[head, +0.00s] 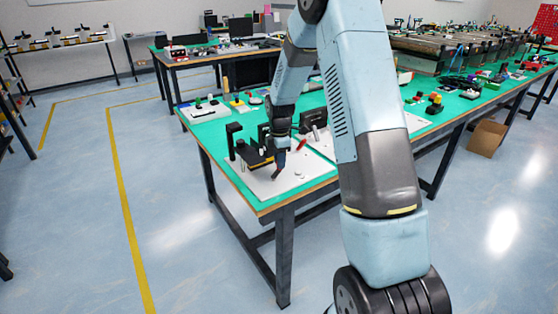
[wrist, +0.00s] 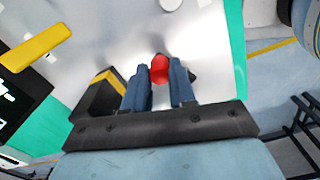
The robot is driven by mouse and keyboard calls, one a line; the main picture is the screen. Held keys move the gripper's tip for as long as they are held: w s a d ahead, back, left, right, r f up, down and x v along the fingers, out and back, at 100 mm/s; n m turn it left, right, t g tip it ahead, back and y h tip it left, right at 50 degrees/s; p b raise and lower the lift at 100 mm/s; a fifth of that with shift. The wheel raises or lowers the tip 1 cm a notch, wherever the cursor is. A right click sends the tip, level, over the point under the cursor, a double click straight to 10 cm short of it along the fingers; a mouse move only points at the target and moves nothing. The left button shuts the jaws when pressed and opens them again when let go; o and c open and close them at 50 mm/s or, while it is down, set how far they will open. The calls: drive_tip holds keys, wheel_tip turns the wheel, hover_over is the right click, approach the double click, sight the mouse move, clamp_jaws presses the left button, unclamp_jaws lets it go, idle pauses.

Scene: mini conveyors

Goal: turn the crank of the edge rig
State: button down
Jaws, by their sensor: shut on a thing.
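The edge rig is a pale plate (head: 292,182) with black upright parts (head: 233,138), at the near left corner of the green-topped table. It also shows as a bright plate in the wrist view (wrist: 120,45). A red knob (wrist: 159,68), seemingly the crank's handle, sits between my fingertips in the wrist view. My gripper (wrist: 164,82) is shut on it, one dark blue finger on each side. In the head view my gripper (head: 279,150) reaches down over the plate. The crank's arm is mostly hidden by the knob and fingers.
A yellow bar (wrist: 36,47) and a black block with a yellow edge (wrist: 100,97) stand left of my fingers in the wrist view. The green tabletop (head: 222,135) holds other rigs behind. Open floor (head: 170,220) lies left of the table.

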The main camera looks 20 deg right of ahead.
drive_tip(key=shift+d+m, duration=0.1)
drive_tip(key=shift+m, duration=0.2)
